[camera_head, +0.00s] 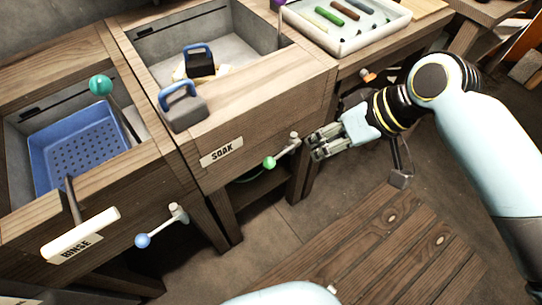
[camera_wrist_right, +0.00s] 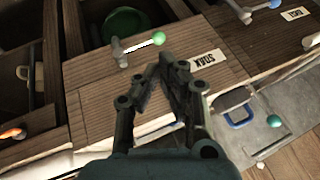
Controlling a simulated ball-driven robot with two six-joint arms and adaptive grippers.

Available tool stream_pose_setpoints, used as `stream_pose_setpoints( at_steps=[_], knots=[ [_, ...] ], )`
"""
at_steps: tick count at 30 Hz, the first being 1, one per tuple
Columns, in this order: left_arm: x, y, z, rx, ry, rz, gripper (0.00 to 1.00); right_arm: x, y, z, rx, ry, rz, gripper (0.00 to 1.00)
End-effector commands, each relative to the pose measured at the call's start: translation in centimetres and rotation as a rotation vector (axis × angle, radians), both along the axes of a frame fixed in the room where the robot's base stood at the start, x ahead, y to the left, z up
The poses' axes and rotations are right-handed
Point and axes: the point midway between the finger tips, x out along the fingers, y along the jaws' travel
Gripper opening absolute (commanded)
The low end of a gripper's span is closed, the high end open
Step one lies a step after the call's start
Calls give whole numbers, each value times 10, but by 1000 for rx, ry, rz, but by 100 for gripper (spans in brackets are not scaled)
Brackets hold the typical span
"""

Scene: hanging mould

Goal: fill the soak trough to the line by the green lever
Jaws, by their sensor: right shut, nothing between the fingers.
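The soak trough (camera_head: 245,32) is a grey basin set in a wooden bench, with a SOAK plate (camera_head: 222,151) on its front. My left gripper is out of view.
A blue-handled grey block (camera_head: 184,108) sits on the trough's front rim; another dark block (camera_head: 200,68) is inside. Left is a rinse basin with a blue perforated basket (camera_head: 75,150) and a blue-knobbed lever (camera_head: 143,240). A white tray (camera_head: 345,38) stands behind. A wooden slatted platform (camera_head: 370,250) lies below.

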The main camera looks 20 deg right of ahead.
Motion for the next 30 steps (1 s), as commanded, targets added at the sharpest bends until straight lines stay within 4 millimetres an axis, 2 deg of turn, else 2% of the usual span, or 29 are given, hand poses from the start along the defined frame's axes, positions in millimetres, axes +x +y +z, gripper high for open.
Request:
stream_pose_setpoints(
  at_steps=[1,3,10,17,22,30],
  knots=[
    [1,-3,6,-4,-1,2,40,5,0,13,-2,-21,2,0],
    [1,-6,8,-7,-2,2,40,7,-1,18,-4,-26,1,0],
    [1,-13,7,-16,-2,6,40,8,-1,16,-4,-26,0,0],
    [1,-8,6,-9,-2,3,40,10,2,11,-3,-25,-3,0],
    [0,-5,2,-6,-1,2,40,18,13,-10,0,-24,-3,0],
    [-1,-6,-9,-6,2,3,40,38,40,-59,-1,-24,-1,0]
  ],
)
